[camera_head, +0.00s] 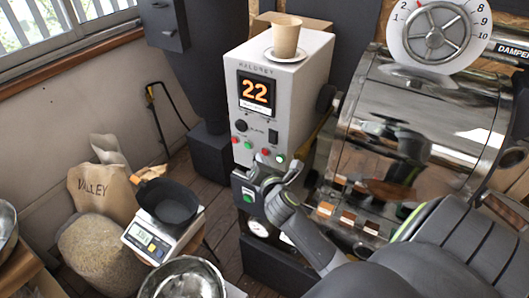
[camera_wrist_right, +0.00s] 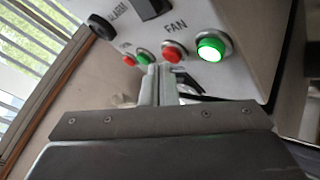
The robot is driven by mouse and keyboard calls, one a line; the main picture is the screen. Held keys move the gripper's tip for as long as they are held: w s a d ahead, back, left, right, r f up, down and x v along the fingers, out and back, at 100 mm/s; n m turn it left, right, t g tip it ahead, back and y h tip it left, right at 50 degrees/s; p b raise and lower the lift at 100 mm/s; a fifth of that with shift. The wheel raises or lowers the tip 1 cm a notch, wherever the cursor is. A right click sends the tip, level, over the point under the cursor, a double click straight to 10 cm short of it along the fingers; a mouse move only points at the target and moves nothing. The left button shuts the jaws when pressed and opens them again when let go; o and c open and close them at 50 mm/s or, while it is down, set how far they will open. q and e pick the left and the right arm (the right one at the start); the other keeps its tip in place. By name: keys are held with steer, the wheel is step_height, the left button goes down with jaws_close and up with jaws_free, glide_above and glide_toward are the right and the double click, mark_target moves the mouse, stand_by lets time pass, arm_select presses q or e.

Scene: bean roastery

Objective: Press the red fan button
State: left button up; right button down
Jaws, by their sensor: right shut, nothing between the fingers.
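The red fan button (camera_wrist_right: 173,51) is on the front of the pale control box, below the word FAN and left of a brightly lit green button (camera_wrist_right: 210,47). In the head view the red fan button (camera_head: 265,151) shows just above my right gripper (camera_head: 262,166). In the right wrist view the right gripper (camera_wrist_right: 156,72) is shut and empty. Its fingertips appear just below and left of the red fan button, between it and another green button (camera_wrist_right: 142,57). Whether they touch the panel I cannot tell. My left gripper is out of view.
The control box (camera_head: 307,75) carries a "22" display (camera_head: 255,92) and a paper cup (camera_head: 285,38) on top. A second red button (camera_wrist_right: 129,61) sits further left. The shiny roaster drum (camera_head: 415,115) is at right. A scale (camera_head: 150,240) with a black pan stands at lower left.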

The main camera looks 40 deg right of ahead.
steer(key=shift+w+d, duration=0.15)
steer(key=shift+d, duration=0.25)
stand_by(0.7)
stand_by(0.3)
steer(key=shift+s+a+p, duration=0.35)
steer(key=shift+a+p, duration=0.1)
steer(key=shift+a, duration=0.35)
steer(key=a, duration=0.1)
steer(key=s+a, duration=0.1)
steer(key=a, duration=0.1)
steer(key=s+a+p, duration=0.1)
steer(key=shift+a, duration=0.3)
stand_by(0.6)
